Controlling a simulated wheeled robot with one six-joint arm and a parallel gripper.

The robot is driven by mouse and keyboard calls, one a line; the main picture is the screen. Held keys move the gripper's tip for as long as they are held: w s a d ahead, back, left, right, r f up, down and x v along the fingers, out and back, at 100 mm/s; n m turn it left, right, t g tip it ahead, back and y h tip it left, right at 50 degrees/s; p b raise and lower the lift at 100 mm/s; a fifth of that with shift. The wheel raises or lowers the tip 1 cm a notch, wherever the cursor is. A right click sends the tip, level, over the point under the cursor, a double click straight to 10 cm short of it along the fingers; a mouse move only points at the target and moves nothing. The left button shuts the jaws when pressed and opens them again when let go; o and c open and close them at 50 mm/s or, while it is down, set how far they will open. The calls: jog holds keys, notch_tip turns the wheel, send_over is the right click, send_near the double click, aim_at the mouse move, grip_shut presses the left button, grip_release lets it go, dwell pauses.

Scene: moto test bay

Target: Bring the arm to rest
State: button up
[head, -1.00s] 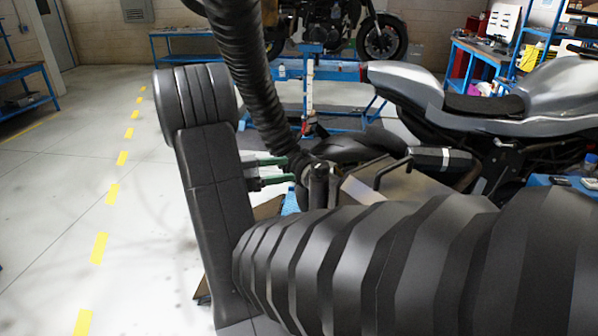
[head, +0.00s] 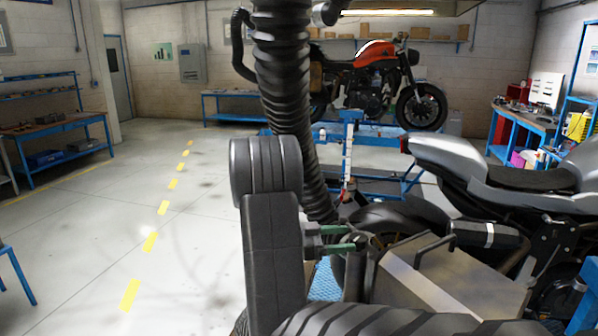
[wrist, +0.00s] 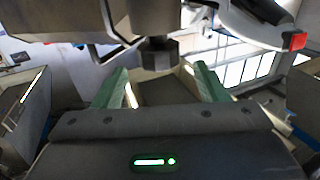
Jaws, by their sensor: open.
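My gripper (head: 350,238) shows in the head view with its green fingers pointing right, at the end of my dark grey arm (head: 272,245). In the wrist view the two green fingers of my gripper (wrist: 158,86) stand wide apart. I see nothing held between them. A dark nozzle-like part (wrist: 158,55) shows beyond the fingers in the wrist view; I cannot tell how far away it is. In the head view a metal box (head: 445,282) is just right of the fingers; I cannot tell whether they touch anything there.
A black corrugated hose (head: 288,110) hangs close to my arm. A silver motorcycle (head: 500,185) stands at the right. An orange motorcycle (head: 376,55) is on a blue lift (head: 385,132) behind. Benches (head: 60,125) line the left wall. The floor (head: 110,210) at left is clear.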

aim_at(365, 237)
jog(key=d, duration=0.2)
jog(key=d+p, duration=0.1)
jog(key=d, duration=0.3)
jog(key=shift+w+d, duration=0.3)
jog(key=shift+d, duration=0.1)
jog(key=shift+a, duration=0.1)
